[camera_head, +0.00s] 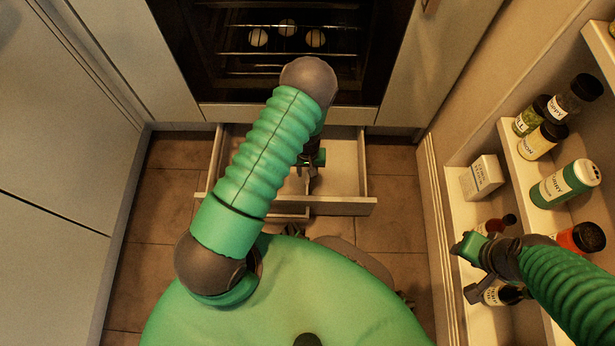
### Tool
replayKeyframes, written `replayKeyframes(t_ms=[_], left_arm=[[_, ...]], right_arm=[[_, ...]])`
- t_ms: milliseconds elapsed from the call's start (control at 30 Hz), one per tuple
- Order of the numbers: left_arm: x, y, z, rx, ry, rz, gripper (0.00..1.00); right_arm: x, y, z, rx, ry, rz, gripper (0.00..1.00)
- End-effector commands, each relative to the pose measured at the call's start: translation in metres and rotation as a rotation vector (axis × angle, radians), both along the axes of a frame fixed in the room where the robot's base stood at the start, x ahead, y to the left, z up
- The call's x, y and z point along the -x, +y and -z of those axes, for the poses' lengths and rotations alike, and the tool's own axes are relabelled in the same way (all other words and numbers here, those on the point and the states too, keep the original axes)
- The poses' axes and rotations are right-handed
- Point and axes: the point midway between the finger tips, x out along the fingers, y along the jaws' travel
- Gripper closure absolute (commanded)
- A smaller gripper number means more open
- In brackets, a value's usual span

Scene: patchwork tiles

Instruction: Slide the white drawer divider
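A white drawer (345,206) is pulled open below the oven. My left arm crosses over it and hides much of its middle. My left gripper (313,164) is low inside the drawer area, pointing down, partly hidden behind my own forearm. I cannot make out the white divider clearly; it would be at or behind the gripper and arm. Whether the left fingers touch or hold anything cannot be told. My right gripper (466,270) is at the right, beside the door shelves, with its fingers apart and nothing seen between them.
The oven (285,60) is behind the drawer, with several pale round things on its rack. Shelves at the right hold spice jars (566,183), a white box (482,177) and bottles close to my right gripper. Cabinet fronts (50,160) stand at the left. Brown floor tiles (160,215) are bare.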

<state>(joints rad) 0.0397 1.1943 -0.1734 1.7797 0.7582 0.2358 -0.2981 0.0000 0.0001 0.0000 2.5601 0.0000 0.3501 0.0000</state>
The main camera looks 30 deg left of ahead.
Motion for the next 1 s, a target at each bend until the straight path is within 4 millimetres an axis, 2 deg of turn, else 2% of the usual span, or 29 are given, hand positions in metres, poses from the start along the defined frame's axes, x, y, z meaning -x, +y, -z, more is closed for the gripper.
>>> replayKeyframes(t_ms=[33, 100, 367, 633, 1000], left_arm=[[-0.0001, 0.0, 0.0099, 0.0, 0.0, -0.001, 0.65], [-0.0006, 0.0, 0.013, 0.0, -0.001, -0.001, 0.65], [-0.0006, -0.0001, 0.0127, 0.0, -0.001, 0.0, 0.65], [-0.0004, -0.0002, 0.0127, -0.001, -0.001, 0.0, 0.98], [-0.0003, -0.0002, 0.0127, -0.001, -0.001, 0.0, 1.0]], right_arm=[[0.0001, 0.0, 0.0077, 0.0, 0.0, 0.0, 0.64], [0.0, 0.0, 0.0093, 0.0, 0.0, 0.0, 0.64], [-0.0001, 0.0, 0.0082, 0.0, 0.0, 0.0, 0.64], [-0.0001, 0.0, 0.0082, 0.0, 0.0, 0.0, 0.64], [-0.0001, 0.0, 0.0083, 0.0, 0.0, 0.0, 0.64]])
